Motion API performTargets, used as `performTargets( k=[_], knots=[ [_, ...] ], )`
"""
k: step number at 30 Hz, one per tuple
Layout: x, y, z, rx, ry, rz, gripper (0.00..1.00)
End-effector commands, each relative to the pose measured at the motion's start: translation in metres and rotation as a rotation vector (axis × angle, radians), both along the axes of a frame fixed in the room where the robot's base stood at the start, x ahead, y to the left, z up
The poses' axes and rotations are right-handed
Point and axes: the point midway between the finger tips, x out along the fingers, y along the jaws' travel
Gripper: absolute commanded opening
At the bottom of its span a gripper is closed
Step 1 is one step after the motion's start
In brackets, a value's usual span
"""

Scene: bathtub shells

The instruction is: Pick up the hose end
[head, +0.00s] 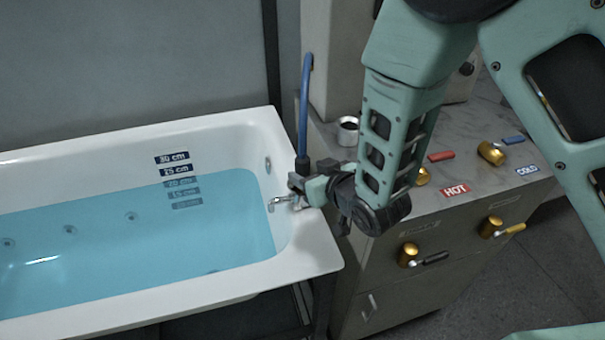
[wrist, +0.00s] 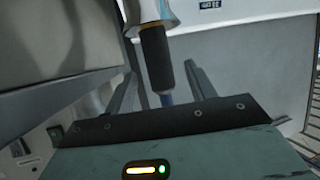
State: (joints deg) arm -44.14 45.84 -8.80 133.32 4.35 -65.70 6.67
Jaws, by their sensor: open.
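The blue hose (head: 306,100) rises beside the tub's right end in the head view. Its lower end has a black sleeve (head: 302,166), just above my gripper (head: 298,187). In the wrist view the black sleeve (wrist: 157,58) stands between the two open fingers of my gripper (wrist: 160,82), with a gap visible to the right finger. The fingertips are small and partly hidden in the head view, so contact is unclear.
The white bathtub (head: 300,262) holds blue water (head: 130,245). A small metal spout (head: 278,203) is at its right end. A grey cabinet (head: 385,285) with brass valves (head: 490,153) and coloured handles stands on the right. A metal cup (head: 348,130) is on its top.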

Motion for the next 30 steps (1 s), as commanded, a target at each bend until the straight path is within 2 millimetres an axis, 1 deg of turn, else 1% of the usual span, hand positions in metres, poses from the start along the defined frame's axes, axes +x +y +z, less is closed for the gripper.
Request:
performTargets(
  k=[5, 12, 15, 23, 26, 27, 29, 30],
  knots=[
    [0.009, 0.005, -0.005, 0.000, 0.000, 0.001, 0.55],
    [0.034, 0.020, -0.021, 0.000, 0.000, 0.001, 0.55],
    [0.040, 0.024, -0.024, 0.000, 0.000, 0.001, 0.55],
    [0.042, 0.025, -0.026, 0.001, 0.001, 0.001, 0.55],
    [0.042, 0.025, -0.026, 0.001, 0.000, 0.000, 0.30],
    [0.042, 0.025, -0.026, 0.001, 0.000, 0.000, 0.19],
    [0.042, 0.025, -0.026, 0.001, 0.000, 0.000, 0.03],
    [0.042, 0.025, -0.026, 0.001, 0.000, 0.000, 0.03]
  ],
)
